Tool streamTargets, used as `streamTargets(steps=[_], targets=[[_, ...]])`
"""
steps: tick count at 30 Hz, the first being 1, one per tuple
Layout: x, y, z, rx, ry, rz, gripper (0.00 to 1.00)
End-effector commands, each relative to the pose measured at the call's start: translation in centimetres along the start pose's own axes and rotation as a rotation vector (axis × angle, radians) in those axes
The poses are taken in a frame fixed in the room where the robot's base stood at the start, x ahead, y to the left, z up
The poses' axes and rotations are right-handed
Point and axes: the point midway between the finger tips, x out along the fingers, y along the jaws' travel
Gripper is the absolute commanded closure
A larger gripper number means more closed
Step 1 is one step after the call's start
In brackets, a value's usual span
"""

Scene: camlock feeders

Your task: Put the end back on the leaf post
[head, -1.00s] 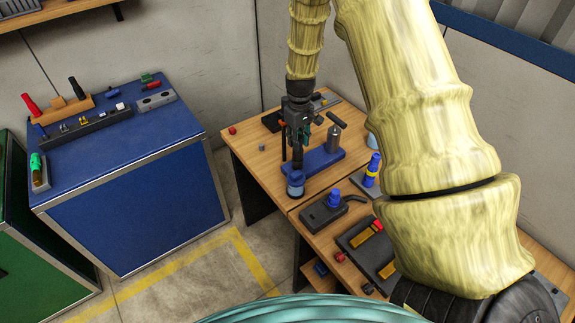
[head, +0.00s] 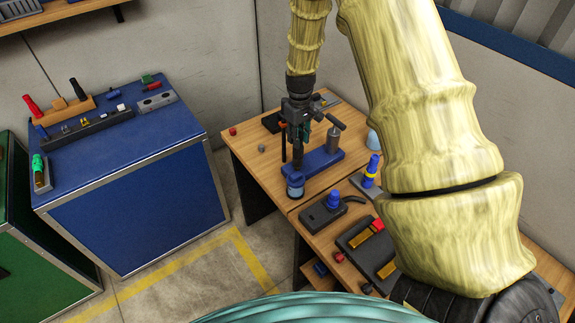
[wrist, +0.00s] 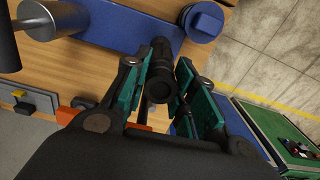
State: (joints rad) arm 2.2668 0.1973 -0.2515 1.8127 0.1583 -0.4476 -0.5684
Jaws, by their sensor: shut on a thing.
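My gripper (wrist: 158,88) is shut on a dark stepped cylindrical piece (wrist: 159,62), which I take to be the end. In the wrist view the piece sits between the green-lined fingers. In the head view my gripper (head: 299,132) is over the blue stand (head: 325,158) on the wooden table, and it hides part of the stand. The blue stand also shows in the wrist view (wrist: 108,22), behind the piece; I cannot tell whether they touch. A round blue part (head: 295,190) is at the stand's near end. I cannot tell which part is the leaf post.
A grey cylinder (head: 333,139) stands on the stand's right side. A thin dark post with an orange top (head: 284,127) is left of my gripper. A dark block with a blue knob (head: 333,200) is nearer. A blue cabinet (head: 140,205) stands left, across a floor gap.

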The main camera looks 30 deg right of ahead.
Motion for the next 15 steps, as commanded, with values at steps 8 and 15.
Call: streamTargets(steps=[8, 15], targets=[[-1.1, -0.1, -0.1, 0.0, 0.002, 0.0, 1.0], [-3.0, -0.1, -0.1, 0.0, 0.003, 0.0, 1.0]])
